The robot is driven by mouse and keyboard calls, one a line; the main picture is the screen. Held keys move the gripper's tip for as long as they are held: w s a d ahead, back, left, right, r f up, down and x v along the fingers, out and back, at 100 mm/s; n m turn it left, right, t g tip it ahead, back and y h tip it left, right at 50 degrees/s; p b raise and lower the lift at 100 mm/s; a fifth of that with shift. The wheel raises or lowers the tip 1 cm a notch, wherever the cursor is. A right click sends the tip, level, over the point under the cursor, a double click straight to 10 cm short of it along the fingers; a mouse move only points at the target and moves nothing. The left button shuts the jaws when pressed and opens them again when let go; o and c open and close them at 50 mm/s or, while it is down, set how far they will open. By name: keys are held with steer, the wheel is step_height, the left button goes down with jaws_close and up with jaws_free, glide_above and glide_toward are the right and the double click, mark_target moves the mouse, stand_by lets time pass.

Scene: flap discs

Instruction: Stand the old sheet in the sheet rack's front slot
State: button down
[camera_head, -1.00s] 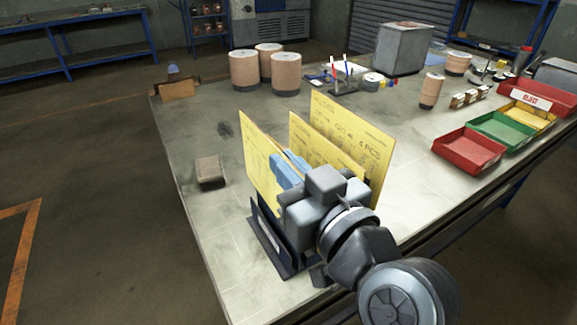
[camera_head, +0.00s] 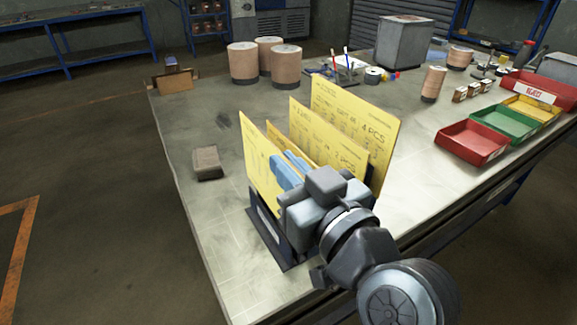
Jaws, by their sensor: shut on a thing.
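The dark sheet rack (camera_head: 262,222) stands at the table's near left edge. Several yellow printed sheets stand upright in or over it: a left sheet (camera_head: 255,165), a narrow-looking sheet (camera_head: 290,147) beside it, a middle sheet (camera_head: 325,140) and a tall right sheet (camera_head: 365,125). My gripper (camera_head: 287,172) is at the rack, its blue fingers between the left and middle sheets. It is shut on a sheet, seemingly the narrow-looking one. The gripper body hides the lower sheets and most slots, so I cannot tell how deep the held sheet sits or which sheet is the old one.
A brown block (camera_head: 207,162) lies left of the rack. Large cylinders (camera_head: 243,64) stand at the back. Red (camera_head: 472,143), green (camera_head: 503,124) and yellow (camera_head: 530,108) trays line the right edge. The table middle is fairly clear.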

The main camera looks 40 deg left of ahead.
steer(key=shift+f+b, duration=2.95)
steer(key=shift+f, duration=0.25)
steer(key=c, duration=1.2)
jaws_free()
steer(key=shift+o, duration=0.2)
steer(key=s+d+f+m+t+h, duration=0.25)
steer(key=d+f, duration=0.25)
steer(key=d, duration=0.5)
steer(key=s+d+f+m+t+h, duration=0.2)
steer(key=s+d+f+m+h, duration=0.25)
steer(key=d, duration=0.65)
steer(key=s+d+f+m+t+h, duration=0.25)
steer(key=d+f, duration=0.25)
steer(key=d, duration=0.5)
steer(key=s+d+r+m+h+p, duration=0.1)
steer(key=s+d+r+m+h, duration=0.1)
steer(key=s+d, duration=0.4)
steer(key=s+d+r+m+h+p, duration=0.1)
steer(key=s+d+h, duration=0.4)
steer(key=s, duration=0.8)
steer(key=shift+d+r+m+t, duration=0.4)
steer(key=shift+d+m, duration=0.05)
steer(key=shift+d, duration=0.15)
